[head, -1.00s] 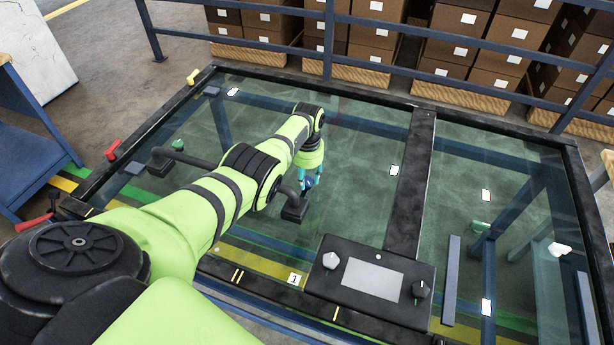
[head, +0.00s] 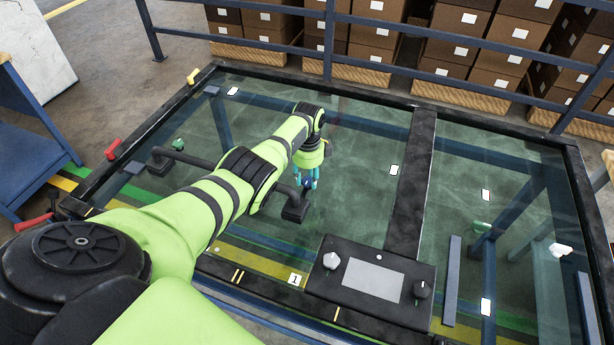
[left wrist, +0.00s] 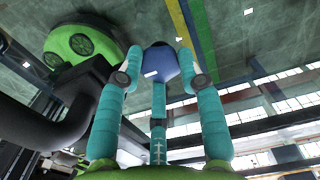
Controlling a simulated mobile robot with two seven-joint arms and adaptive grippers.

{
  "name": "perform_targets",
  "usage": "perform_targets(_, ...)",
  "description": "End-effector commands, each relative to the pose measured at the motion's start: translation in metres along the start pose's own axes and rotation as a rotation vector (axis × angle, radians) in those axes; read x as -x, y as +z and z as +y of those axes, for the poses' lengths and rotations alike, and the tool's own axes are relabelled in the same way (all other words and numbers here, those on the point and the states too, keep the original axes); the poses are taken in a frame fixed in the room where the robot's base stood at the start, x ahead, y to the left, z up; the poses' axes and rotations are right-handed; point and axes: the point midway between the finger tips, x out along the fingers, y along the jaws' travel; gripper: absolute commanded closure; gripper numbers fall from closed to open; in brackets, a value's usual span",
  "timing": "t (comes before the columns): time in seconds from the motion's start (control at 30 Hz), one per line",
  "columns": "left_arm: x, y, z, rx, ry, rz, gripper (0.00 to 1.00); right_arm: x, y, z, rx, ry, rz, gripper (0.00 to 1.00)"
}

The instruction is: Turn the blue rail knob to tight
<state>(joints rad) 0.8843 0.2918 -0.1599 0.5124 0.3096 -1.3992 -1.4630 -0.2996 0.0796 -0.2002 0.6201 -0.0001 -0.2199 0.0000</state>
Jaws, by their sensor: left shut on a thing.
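The blue rail knob (left wrist: 160,60) sits between the teal fingers of my left gripper (left wrist: 161,74) in the left wrist view. It carries a small white mark. In the head view only a bit of the blue knob (head: 307,183) shows between the fingers of the left gripper (head: 309,177), beside the right-hand foot of the black rail (head: 200,162). The left gripper is shut on the knob. My own arm hides the middle of the rail. I cannot read any tight marking near the knob. My right gripper is not in view.
A black control box (head: 370,281) with a grey screen and two knobs stands on the front edge of the glass panel. A black crossbar (head: 411,185) divides the glass. Red handles (head: 113,149) lie on the left, and a blue railing (head: 390,20) runs behind.

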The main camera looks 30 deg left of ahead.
Motion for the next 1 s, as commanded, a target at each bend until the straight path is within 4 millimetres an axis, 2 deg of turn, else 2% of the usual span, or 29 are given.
perform_targets(0.03, 0.0011, -0.0066, -0.0018, -0.022, -0.007, 0.012, 0.96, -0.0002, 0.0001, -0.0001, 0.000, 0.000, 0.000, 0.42)
perform_targets(0.67, 0.0002, -0.0078, -0.0002, -0.072, -0.003, 0.013, 0.96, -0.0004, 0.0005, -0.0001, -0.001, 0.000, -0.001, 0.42)
perform_targets(0.7, 0.0001, -0.0078, -0.0001, -0.072, -0.003, 0.013, 0.55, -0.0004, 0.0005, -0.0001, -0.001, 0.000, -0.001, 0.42)
perform_targets(0.73, 0.0001, -0.0077, -0.0001, -0.071, -0.003, 0.013, 0.43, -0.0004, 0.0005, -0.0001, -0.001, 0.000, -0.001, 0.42)
perform_targets(0.77, 0.0000, -0.0075, 0.0000, -0.071, -0.002, 0.013, 0.40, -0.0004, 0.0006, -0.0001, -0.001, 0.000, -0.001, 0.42)
perform_targets(1.0, -0.0002, -0.0042, 0.0005, -0.068, 0.000, 0.007, 0.40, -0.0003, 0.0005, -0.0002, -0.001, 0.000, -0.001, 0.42)
